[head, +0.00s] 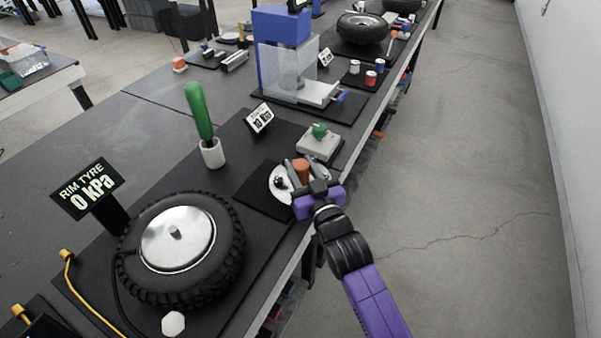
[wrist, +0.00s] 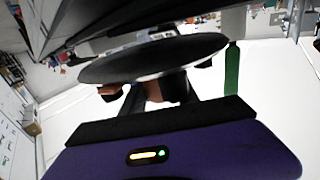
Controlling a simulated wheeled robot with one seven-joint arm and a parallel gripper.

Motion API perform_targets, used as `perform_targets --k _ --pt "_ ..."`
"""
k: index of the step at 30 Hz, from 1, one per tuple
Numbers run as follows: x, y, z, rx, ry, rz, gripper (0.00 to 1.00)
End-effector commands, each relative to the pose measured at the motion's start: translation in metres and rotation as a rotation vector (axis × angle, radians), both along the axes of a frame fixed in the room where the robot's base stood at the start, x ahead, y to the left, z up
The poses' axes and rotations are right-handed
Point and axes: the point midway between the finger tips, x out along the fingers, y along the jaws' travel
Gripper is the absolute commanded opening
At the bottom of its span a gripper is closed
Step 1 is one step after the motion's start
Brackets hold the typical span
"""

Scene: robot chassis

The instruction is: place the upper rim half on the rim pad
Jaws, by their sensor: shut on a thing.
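The upper rim half, a silver disc (head: 283,191), is at my gripper (head: 303,172), over the right part of a black square pad (head: 252,192), which looks like the rim pad. My gripper is shut on the disc's orange-brown grip piece, which shows between the fingers. In the wrist view the disc (wrist: 150,58) appears nearly edge-on, with the gripper (wrist: 158,92) at its centre. The fingers hide part of the disc. I cannot tell whether the disc touches the pad.
A tyre (head: 185,275) with a silver rim lies to the left, by a pressure sign (head: 87,188). A green-handled tool (head: 199,112) stands in a white holder (head: 212,153). A grey box with a green knob (head: 319,140) sits behind the gripper. The bench edge is close on the right.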

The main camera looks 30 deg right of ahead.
Motion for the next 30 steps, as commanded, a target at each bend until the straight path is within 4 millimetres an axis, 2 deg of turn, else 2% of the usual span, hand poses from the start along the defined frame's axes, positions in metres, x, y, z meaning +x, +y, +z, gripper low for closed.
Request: perform_targets --k 4,17,18,20,21,30 --pt "0.000 0.000 -0.015 0.000 -0.005 0.000 0.00" --pt "0.000 0.000 -0.021 0.000 -0.005 0.001 0.00" --pt "0.000 0.000 -0.021 0.000 -0.002 0.001 0.42" --pt "0.000 0.000 -0.021 0.000 -0.001 0.001 0.54" --pt "0.000 0.000 -0.021 0.000 -0.001 0.001 0.58" --pt "0.000 0.000 -0.020 0.000 -0.001 0.001 0.58"
